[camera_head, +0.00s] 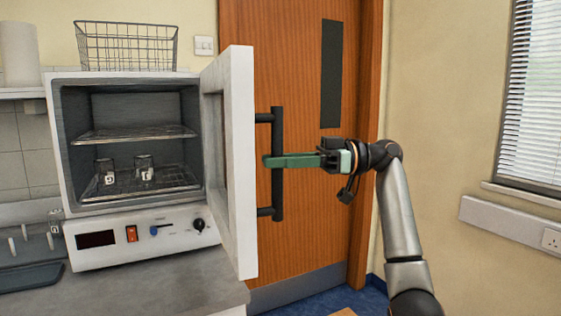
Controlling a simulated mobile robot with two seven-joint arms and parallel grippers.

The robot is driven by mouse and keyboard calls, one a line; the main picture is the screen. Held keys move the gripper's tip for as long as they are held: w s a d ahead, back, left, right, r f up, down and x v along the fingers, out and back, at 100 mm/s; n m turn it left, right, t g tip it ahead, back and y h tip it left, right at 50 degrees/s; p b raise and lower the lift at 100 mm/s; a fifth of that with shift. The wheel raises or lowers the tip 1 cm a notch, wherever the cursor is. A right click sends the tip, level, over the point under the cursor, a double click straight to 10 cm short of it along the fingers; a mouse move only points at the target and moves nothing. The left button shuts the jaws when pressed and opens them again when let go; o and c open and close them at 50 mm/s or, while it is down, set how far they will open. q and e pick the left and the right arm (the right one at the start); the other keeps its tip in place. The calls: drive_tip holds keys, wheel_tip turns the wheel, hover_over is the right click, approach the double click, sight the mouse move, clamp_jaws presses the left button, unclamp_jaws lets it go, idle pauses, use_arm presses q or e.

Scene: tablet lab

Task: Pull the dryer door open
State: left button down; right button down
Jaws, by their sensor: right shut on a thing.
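The dryer (140,245) is a white box-shaped oven on the counter, with a dark grey inside. Its door (243,150) is hinged on the right and stands wide open, swung out towards me. A black vertical bar handle (277,140) sticks out from the door's outer face. My right gripper (275,161) comes from the right with its green fingers shut on the middle of this handle. My left gripper is not in view.
Two wire shelves show inside the dryer; small glass beakers (145,167) stand on the lower one. A wire basket (127,46) sits on top. A wooden room door (305,240) stands behind the handle. The counter (150,290) runs in front.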

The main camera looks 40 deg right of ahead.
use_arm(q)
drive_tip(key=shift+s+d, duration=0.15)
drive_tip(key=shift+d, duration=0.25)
use_arm(e)
drive_tip(key=shift+d+r, duration=0.1)
drive_tip(key=shift+d, duration=0.4)
drive_tip(key=c, duration=0.7)
unclamp_jaws()
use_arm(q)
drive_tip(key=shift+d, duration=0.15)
use_arm(e)
drive_tip(key=v, duration=1.2)
drive_tip(key=shift+s+d, duration=0.15)
drive_tip(key=shift+s, duration=0.05)
